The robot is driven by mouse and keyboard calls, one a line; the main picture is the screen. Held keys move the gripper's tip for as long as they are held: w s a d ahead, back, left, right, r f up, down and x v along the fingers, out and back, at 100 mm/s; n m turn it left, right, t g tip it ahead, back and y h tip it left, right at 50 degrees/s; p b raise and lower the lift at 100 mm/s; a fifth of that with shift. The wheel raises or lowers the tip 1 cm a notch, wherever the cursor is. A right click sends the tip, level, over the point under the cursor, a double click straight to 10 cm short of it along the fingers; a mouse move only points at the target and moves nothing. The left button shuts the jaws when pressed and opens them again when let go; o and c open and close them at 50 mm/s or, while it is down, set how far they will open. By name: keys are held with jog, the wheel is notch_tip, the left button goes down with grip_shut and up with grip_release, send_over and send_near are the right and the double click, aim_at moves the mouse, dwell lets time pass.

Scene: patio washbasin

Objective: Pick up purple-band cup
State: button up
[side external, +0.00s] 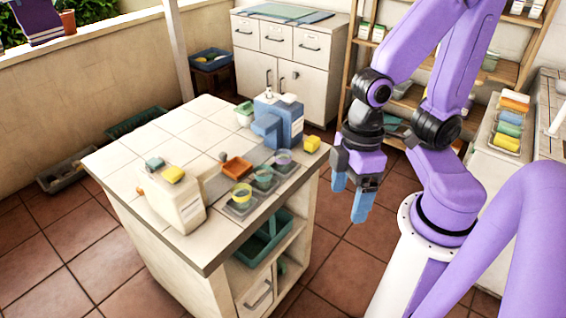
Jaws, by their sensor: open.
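The purple-band cup (283,157) is a small clear cup with a purple rim. It stands on the white tiled counter, at the far end of a row of three cups. The green-band cup (262,174) is in the middle and the yellow-band cup (241,193) is at the near end. My gripper (351,196) has blue fingertips pointing down. It is open and empty, to the right of the counter and apart from the cups.
A blue dispenser (291,118) and a yellow block (312,144) stand near the purple-band cup. The counter's left part is clear.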

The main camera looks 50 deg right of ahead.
jog(key=w+a+f+m+y, duration=0.1)
jog(key=a+f+m, duration=0.2)
jog(key=a+f, duration=0.15)
jog(key=m+t+h, duration=0.8)
jog(key=m+t, duration=0.4)
jog(key=t, duration=0.2)
send_near(279, 156)
jog(key=shift+d+r+x, duration=0.1)
jog(key=shift+x, duration=0.9)
jog(key=shift+d+r+x, duration=0.1)
jog(key=shift+r+x, duration=0.05)
jog(key=shift+x, duration=0.85)
jog(key=shift+f+x, duration=0.1)
jog(key=shift+x, duration=1.25)
jog(key=shift+f+x, duration=0.15)
jog(key=shift+x, duration=1.25)
jog(key=shift+a, duration=0.15)
